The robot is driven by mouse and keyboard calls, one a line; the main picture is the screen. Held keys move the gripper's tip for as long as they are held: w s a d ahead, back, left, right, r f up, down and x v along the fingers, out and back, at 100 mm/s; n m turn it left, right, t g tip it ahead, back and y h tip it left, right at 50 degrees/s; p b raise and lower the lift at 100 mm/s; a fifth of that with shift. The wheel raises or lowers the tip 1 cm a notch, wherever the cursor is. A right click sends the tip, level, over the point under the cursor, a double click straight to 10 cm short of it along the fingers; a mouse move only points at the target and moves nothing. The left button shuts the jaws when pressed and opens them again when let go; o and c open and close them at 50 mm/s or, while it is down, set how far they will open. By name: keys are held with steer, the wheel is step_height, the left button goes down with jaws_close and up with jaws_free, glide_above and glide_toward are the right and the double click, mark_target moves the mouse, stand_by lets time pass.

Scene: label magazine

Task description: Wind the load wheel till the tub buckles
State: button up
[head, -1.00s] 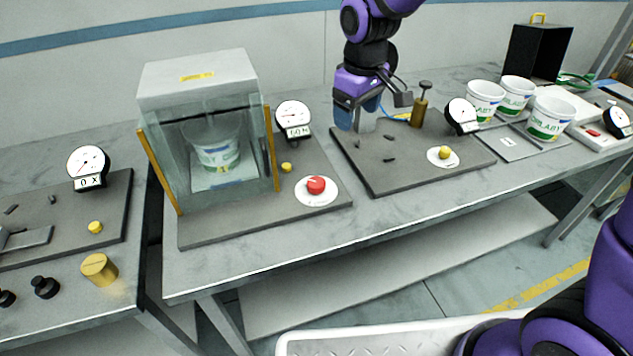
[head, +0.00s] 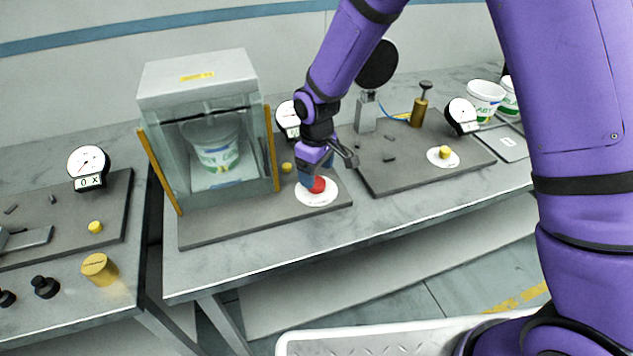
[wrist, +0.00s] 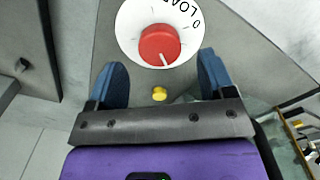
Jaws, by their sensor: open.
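In the wrist view the wheel (wrist: 160,45) has a white pointer line and the plate reads "LOAD". My gripper (head: 318,178) is open just above the wheel. In the wrist view its blue fingers (wrist: 164,65) are apart, pointing to either side of the wheel, with no visible grip. The white and green tub (head: 218,158) stands upright inside the case (head: 198,80) and looks whole. The case's gauge (head: 288,118) is partly hidden by my arm.
A small yellow button (head: 287,167) lies just left of the wheel, also seen in the wrist view (wrist: 159,94). A dark plate with another gauge (head: 461,112) is to the right, with more tubs (head: 484,98) beyond. A second gauge (head: 88,165) stands left.

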mark_target(316, 182)
steer(key=shift+f, duration=2.2)
steer(key=c, duration=0.9)
